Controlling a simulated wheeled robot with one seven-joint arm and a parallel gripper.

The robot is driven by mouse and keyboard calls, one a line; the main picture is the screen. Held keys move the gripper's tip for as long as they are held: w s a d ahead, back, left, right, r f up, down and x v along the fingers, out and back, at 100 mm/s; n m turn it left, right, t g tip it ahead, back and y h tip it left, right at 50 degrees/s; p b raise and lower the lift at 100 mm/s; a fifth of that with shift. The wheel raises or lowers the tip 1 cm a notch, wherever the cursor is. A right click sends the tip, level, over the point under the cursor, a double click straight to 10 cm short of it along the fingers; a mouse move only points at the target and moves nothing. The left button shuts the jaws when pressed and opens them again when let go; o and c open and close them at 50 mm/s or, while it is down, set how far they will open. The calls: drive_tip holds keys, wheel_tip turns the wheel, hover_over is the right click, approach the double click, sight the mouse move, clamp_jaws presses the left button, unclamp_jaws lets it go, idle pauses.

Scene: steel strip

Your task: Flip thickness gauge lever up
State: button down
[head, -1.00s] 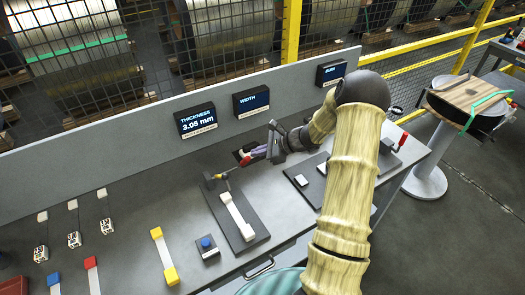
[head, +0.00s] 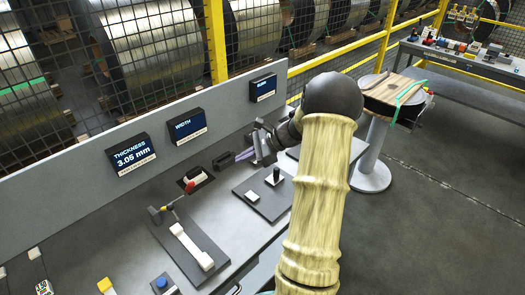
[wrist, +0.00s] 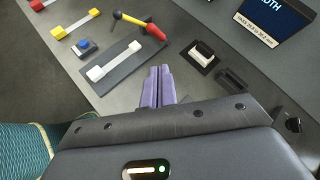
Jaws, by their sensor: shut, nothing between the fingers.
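The thickness gauge lever has a yellow shaft and a red handle (head: 188,188); in the wrist view the red handle (wrist: 155,32) is at top centre. The lever slants out from a dark pivot at the far end of a dark gauge plate (head: 205,238) carrying a white bar (head: 190,245). I cannot tell its exact tilt. The thickness display (head: 133,153) reads 3.05 mm. My gripper (head: 238,157) has purple fingers, shut and empty, right of the red handle with a gap. In the wrist view the closed fingers (wrist: 160,70) point toward the plate and handle.
A blue button (head: 162,284) is in front of the plate. Another dark plate (head: 265,192) lies near my arm.

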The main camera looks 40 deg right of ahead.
drive_tip(key=b+v, duration=0.1)
drive_tip(key=v, duration=0.6)
drive_tip(key=shift+r, duration=0.2)
drive_tip(key=shift+s+d, duration=0.1)
drive_tip(key=shift+s, duration=0.15)
drive_tip(key=shift+w, duration=0.1)
